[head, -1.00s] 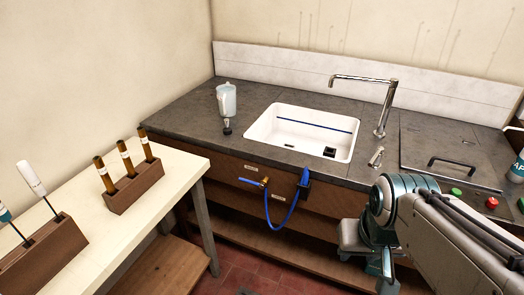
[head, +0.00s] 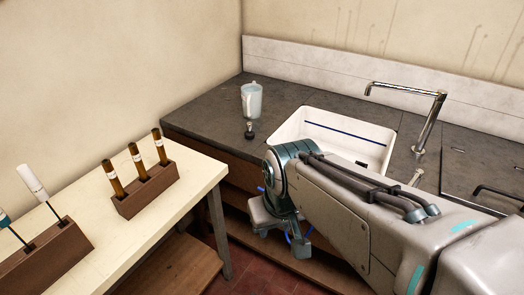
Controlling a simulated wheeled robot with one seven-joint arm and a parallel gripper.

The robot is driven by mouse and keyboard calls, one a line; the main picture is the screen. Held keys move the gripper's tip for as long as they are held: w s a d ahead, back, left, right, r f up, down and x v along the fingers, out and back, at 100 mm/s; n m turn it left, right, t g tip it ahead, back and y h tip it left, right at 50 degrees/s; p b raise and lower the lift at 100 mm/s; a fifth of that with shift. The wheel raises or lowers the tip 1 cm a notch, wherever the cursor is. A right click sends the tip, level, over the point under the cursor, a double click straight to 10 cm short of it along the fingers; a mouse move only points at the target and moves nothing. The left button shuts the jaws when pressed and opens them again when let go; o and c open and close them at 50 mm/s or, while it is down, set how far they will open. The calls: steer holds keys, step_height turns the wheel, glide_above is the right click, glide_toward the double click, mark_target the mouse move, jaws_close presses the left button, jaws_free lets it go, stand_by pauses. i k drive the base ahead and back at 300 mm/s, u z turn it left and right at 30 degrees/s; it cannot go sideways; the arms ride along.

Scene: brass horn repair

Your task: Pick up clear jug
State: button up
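The clear jug (head: 251,101) stands upright on the dark counter (head: 205,118), left of the sink and near the back wall. It looks pale and translucent, with its handle on the left side. My gripper (head: 285,240) hangs in front of the counter's edge, below and in front of the sink. It is apart from the jug, at a lower height in the picture. Its fingers are small and partly hidden by my arm, so their opening is unclear.
A small dark-based object (head: 249,130) stands just in front of the jug. The white sink (head: 345,150) and its tall faucet (head: 428,115) are to the right. The counter left of the jug is clear.

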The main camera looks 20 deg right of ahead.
mark_target(251, 103)
steer(key=z, duration=0.3)
steer(key=i, duration=1)
steer(key=z, duration=0.75)
